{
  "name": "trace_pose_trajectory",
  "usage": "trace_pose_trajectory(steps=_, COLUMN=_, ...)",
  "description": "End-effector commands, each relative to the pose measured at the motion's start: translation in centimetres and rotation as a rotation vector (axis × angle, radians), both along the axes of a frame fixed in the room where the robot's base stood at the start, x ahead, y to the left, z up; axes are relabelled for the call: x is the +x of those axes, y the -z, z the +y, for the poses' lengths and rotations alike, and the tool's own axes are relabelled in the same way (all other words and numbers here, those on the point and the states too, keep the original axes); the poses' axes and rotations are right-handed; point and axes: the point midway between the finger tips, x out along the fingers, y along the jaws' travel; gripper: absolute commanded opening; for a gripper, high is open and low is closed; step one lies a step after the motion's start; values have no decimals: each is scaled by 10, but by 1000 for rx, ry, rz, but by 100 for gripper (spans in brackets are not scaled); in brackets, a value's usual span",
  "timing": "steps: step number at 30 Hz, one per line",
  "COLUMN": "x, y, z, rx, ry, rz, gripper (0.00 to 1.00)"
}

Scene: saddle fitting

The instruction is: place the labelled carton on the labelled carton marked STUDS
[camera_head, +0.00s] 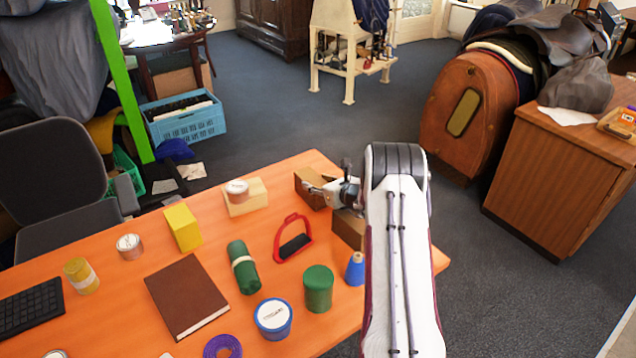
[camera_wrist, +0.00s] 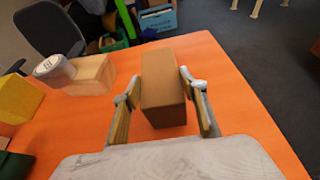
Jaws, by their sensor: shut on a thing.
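A plain brown carton (camera_head: 310,188) is at the back right of the orange table, in my gripper (camera_head: 335,192). In the wrist view the same carton (camera_wrist: 163,80) stands between the two fingers of my gripper (camera_wrist: 160,88), which are shut on its sides. I cannot tell whether it touches the table. A second brown carton (camera_head: 348,229) sits on the table nearer the front, partly hidden behind my arm. No lettering is readable on either carton, so the STUDS mark does not show.
A pale wooden block (camera_head: 245,203) with a tin (camera_head: 237,188) on it stands left of the held carton. The table's right edge is close.

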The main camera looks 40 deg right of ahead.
Motion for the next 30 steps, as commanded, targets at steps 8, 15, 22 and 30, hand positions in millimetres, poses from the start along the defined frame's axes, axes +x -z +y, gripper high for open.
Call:
trace_pose_trajectory(steps=8, x=0, y=1, z=0, rx=0, ry=0, rz=0, gripper=59)
trace_pose_trajectory(steps=15, x=0, y=1, z=0, rx=0, ry=0, rz=0, gripper=59)
trace_pose_trajectory(steps=22, x=-6, y=-2, z=0, rx=0, ry=0, rz=-1, gripper=59)
trace_pose_trajectory(steps=30, x=-27, y=-11, z=-2, rx=0, ry=2, rz=-1, gripper=59)
